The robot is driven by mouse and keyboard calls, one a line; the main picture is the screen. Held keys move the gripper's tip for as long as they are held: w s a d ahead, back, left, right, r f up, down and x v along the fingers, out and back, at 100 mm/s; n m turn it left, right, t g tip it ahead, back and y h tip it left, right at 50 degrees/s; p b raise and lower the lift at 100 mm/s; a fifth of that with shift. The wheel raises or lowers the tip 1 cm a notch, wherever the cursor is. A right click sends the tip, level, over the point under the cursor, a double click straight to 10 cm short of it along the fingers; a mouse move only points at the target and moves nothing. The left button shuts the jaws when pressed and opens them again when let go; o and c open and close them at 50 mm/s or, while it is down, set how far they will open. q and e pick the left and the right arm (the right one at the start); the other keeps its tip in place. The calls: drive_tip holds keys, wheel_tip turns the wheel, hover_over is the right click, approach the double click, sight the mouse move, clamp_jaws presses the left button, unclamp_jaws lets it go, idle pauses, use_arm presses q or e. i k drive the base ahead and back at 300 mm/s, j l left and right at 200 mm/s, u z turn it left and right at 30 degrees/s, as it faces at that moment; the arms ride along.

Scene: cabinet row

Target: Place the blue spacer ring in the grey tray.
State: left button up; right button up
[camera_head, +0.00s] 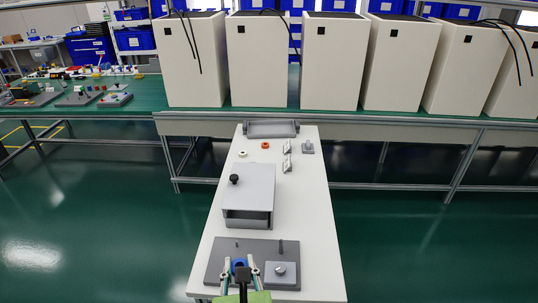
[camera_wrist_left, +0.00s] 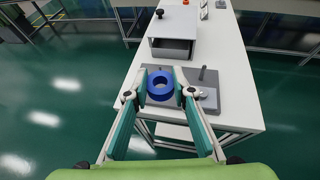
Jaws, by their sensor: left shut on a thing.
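The blue spacer ring (camera_head: 239,263) is between the fingers of my left gripper (camera_head: 241,270), above the near end of the white table. In the left wrist view the ring (camera_wrist_left: 160,78) sits with its hole showing between the two fingertips (camera_wrist_left: 160,92), which are shut on it. Behind it is a dark grey board (camera_head: 219,252); I cannot tell the gap between ring and board. A shallow grey tray (camera_head: 271,129) lies at the far end of the table, seemingly empty. My right gripper is not in view.
The board has upright pegs (camera_head: 282,247) and a grey block with a knob (camera_head: 281,273). A grey box with a black-knobbed lid (camera_head: 255,187) stands mid-table. Beyond are a white ring (camera_head: 243,154), an orange ring (camera_head: 265,145) and small parts. White cabinets (camera_head: 334,65) line the back bench.

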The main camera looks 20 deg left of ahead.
sight(266, 131)
drive_tip(key=j, duration=0.4)
drive_tip(key=k+j+z, duration=0.15)
drive_tip(key=j, duration=0.2)
drive_tip(key=k+j, duration=0.1)
drive_tip(key=j, duration=0.3)
drive_tip(key=j+z, duration=0.15)
drive_tip(key=j, duration=0.25)
drive_tip(key=k+j, duration=0.2)
drive_tip(key=j, duration=0.15)
drive_tip(key=i+j+z, duration=0.2)
drive_tip(key=j+z, duration=0.3)
drive_tip(key=j, duration=0.7)
drive_tip(key=j+z, duration=0.45)
drive_tip(key=j, duration=0.75)
drive_tip(key=i+j+z, duration=0.45)
drive_tip(key=i+j, duration=0.6)
drive_tip(key=j, duration=0.15)
